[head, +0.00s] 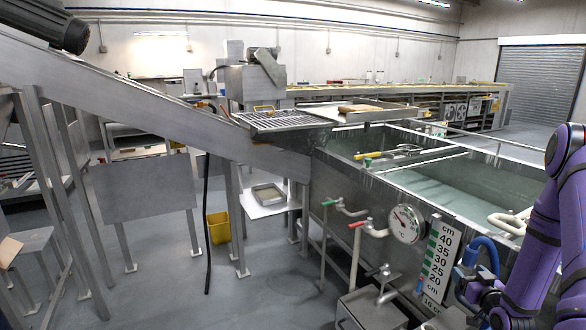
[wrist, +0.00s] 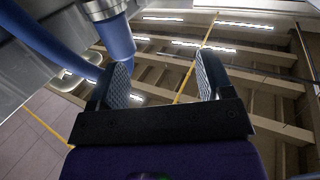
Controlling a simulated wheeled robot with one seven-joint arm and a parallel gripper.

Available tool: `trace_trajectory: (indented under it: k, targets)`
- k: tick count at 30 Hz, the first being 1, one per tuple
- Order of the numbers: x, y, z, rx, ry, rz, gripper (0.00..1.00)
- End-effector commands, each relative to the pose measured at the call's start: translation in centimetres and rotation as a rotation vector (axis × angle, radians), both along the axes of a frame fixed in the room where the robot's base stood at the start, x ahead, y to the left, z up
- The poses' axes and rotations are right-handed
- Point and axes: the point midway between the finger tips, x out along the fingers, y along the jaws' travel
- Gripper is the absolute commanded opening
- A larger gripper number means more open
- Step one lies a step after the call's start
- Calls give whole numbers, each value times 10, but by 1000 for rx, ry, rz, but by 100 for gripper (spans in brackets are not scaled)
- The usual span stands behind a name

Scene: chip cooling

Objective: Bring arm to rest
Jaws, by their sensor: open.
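My purple arm (head: 545,235) stands at the right edge of the head view, in front of the cooling tank (head: 335,215). It is bent, and its lower part reaches the bottom right corner. My gripper (wrist: 163,78) shows clearly in the wrist view. Its two grey ribbed fingers are apart, with nothing between them. In the head view I cannot make out the fingers.
A blue hose (head: 487,246) curves close beside my arm; a blue pipe (wrist: 118,40) passes near the left finger. The tank wall carries a round dial (head: 406,224), a level scale (head: 439,260) and taps (head: 350,208). Open floor (head: 265,300) lies left of the tank.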

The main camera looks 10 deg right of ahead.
Motion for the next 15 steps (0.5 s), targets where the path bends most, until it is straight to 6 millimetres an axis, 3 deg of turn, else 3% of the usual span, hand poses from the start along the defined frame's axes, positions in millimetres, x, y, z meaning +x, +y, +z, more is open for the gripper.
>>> trace_trajectory:
  k: [8,15]
  targets:
    - [20,8,31,-38,73,17,73]
    - [41,24,80,-87,189,29,73]
